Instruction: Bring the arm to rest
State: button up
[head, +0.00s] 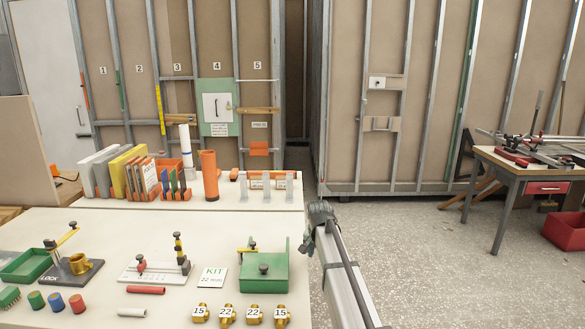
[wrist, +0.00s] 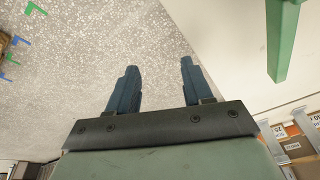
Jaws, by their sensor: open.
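In the wrist view my gripper (wrist: 158,85) points out over the speckled floor. Its two dark blue-grey fingers stand apart with nothing between them. In the head view my arm shows at the lower middle, just right of the white workbench (head: 200,222). The fingers cannot be made out clearly there. The arm is apart from the small items on the bench.
A green fixture (head: 263,272) stands near the bench's right edge, close to my arm. Numbered brass fittings (head: 227,314) lie in front of it. An orange tube (head: 209,175) stands farther back. Open floor (head: 430,250) lies to the right, before a tool table (head: 530,172) and a red bin (head: 566,231).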

jog(key=s+d+f+m+g, duration=0.15)
jog(key=d+f+m, duration=0.35)
jog(key=d+f, duration=0.9)
jog(key=s+d+f+g, duration=0.2)
jog(key=s+d+f, duration=0.3)
jog(key=s+f, duration=0.55)
jog(key=s+a+f+n+g, duration=0.1)
jog(key=s+a+f+n, duration=0.15)
jog(key=s+f, duration=0.8)
jog(key=s+a+f+n+g, duration=0.1)
jog(key=s+a+f+n, duration=0.1)
jog(key=s, duration=1.1)
jog(key=s+a+f+n+g, duration=0.2)
jog(key=s+f, duration=0.3)
jog(key=s, duration=0.8)
jog(key=s+a+f+n+g, duration=0.2)
jog(key=s+a+f+n, duration=0.2)
jog(key=s, duration=0.9)
jog(key=shift+s+y, duration=0.15)
jog(key=shift+y, duration=0.25)
jog(key=shift+a+g, duration=0.1)
jog(key=shift+g, duration=0.15)
